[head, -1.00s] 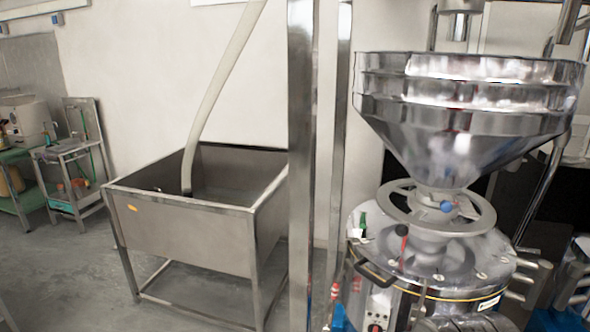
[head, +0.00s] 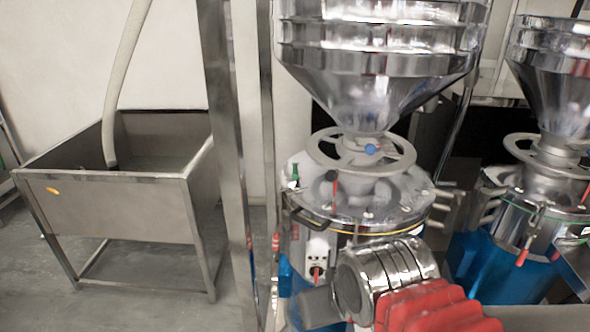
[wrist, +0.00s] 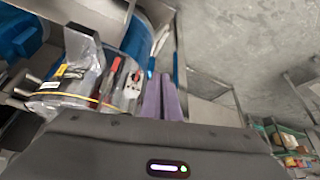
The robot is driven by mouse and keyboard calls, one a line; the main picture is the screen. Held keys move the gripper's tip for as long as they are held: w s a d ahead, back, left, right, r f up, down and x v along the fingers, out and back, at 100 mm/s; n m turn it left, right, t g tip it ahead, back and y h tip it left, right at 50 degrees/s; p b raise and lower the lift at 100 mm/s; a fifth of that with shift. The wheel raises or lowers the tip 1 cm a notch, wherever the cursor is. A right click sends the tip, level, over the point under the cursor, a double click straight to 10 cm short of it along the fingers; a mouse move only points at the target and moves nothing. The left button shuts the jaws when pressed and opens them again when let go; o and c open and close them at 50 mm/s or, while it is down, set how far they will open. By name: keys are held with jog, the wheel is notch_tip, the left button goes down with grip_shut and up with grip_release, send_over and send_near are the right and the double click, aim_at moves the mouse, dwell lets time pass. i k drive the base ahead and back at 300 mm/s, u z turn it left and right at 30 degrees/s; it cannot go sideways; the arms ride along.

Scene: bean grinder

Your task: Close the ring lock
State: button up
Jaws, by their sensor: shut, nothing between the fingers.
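The near grinder (head: 360,200) stands right of centre in the head view, a shiny round body with a handwheel ring (head: 322,160) under its funnel. A thin yellow band (head: 385,232) runs round its upper body, with a black curved handle (head: 305,215) at the front left. I cannot tell which part is the ring lock or whether it is closed. In the wrist view the grinder (wrist: 75,85) is at the left, tilted, with a red lever (wrist: 112,74). My gripper (wrist: 163,92) shows two purple fingers together, empty, right of the grinder; contact is unclear.
A second grinder (head: 545,185) with blue lower parts stands at the right. A steel post (head: 228,140) rises left of the near grinder. A steel sink (head: 110,205) with a pale hose (head: 125,75) stands at the left. Bare floor (wrist: 235,40) shows in the wrist view.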

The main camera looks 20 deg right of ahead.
aim_at(295, 165)
jog(key=z, duration=0.25)
jog(key=k, duration=1.35)
jog(key=u, duration=0.8)
jog(key=i, duration=1.05)
jog(key=z, duration=0.05)
